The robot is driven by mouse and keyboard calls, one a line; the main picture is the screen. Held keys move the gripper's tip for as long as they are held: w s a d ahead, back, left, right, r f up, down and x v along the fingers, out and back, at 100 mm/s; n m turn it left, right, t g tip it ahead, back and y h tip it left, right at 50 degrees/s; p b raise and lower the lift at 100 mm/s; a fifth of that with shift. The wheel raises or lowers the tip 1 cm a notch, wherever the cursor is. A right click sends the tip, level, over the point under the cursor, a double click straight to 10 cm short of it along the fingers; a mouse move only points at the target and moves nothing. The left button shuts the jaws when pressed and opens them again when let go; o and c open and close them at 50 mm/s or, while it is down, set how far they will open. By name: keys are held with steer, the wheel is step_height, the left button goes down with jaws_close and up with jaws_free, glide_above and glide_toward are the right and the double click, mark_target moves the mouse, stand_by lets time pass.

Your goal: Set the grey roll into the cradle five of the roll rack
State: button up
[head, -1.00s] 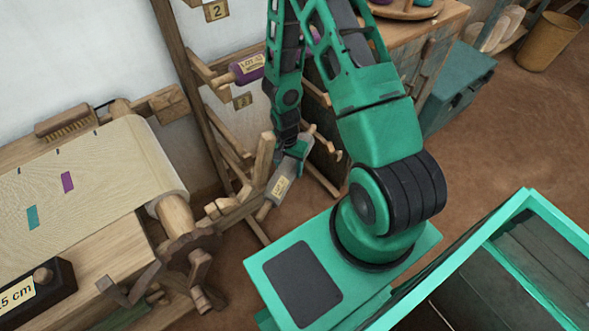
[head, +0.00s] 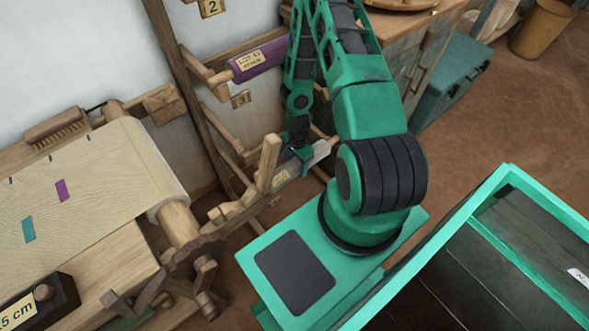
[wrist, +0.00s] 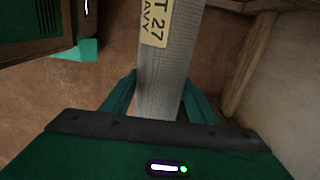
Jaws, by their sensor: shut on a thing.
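The grey roll (wrist: 164,92) is held between the green fingers of my gripper (wrist: 158,98) in the wrist view, and its yellow label reads "T 27" and "AVY". In the head view my gripper (head: 300,152) is shut on the grey roll (head: 322,150), which slants from lower left to upper right. The gripper hides the roll's middle. The roll rack (head: 190,85) is a wooden frame with pegs along the wall. Number plates 2 and 3 show on it. I see no plate for cradle five. I cannot tell whether the roll touches the rack.
A purple roll (head: 258,60) lies in the rack above plate 3 (head: 241,98). The loom's cloth beam (head: 176,222) and toothed wheel (head: 185,255) are at left. A wooden cabinet (head: 425,45) and a teal chest (head: 452,80) are behind my arm.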

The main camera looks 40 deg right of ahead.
mark_target(299, 162)
steer(key=shift+w+d+f, duration=0.9)
steer(key=shift+d, duration=0.25)
step_height(299, 162, down, 4)
steer(key=shift+r, duration=0.1)
steer(key=o, duration=1.6)
steer(key=shift+r, duration=3.7)
